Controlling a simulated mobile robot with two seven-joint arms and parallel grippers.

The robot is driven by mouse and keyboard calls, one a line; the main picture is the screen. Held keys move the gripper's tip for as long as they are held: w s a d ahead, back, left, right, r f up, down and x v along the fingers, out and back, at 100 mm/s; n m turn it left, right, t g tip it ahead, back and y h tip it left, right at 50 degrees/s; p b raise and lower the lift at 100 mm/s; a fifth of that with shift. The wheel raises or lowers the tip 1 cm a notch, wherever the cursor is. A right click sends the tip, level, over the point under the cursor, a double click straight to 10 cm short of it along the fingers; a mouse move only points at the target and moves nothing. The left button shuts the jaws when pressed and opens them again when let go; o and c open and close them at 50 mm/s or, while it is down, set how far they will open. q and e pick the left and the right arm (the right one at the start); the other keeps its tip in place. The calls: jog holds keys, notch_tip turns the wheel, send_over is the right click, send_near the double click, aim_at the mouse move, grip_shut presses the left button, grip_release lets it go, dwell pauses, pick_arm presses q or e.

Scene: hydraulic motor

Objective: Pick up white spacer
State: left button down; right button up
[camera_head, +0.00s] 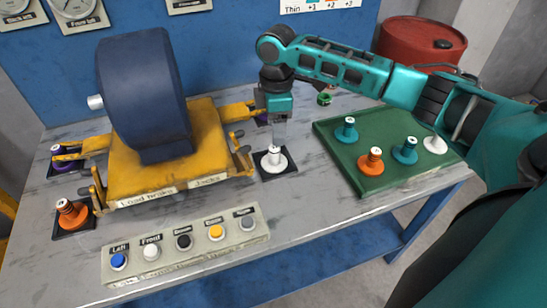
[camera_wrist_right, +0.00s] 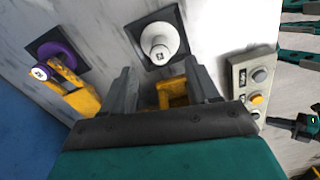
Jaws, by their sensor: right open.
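A white spacer (camera_head: 274,160) stands upright on a dark square pad (camera_head: 287,175), to the right of the yellow load brake frame. It also shows in the right wrist view (camera_wrist_right: 158,38). My right gripper (camera_head: 278,142) points down directly above this spacer in the head view. In the right wrist view its two fingers (camera_wrist_right: 162,72) are apart with no spacer between them, and the spacer is just beyond the tips. A second white spacer (camera_head: 434,145) stands on the right of the green tray (camera_head: 385,181).
Teal spacers (camera_head: 346,129) and an orange spacer (camera_head: 370,160) also stand on the tray. The yellow frame (camera_head: 190,165) with a blue motor body (camera_head: 145,90) is close on the left. A button panel (camera_head: 187,244) lies in front. A purple spacer (camera_wrist_right: 55,53) is near the frame.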

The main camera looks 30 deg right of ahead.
aim_at(275, 151)
notch_tip(275, 151, down, 9)
jog(key=shift+w+a+r+b, duration=0.1)
jog(key=shift+a+r+b, duration=0.05)
jog(key=shift+b, duration=0.7)
jog(key=shift+c, duration=0.4)
grip_shut()
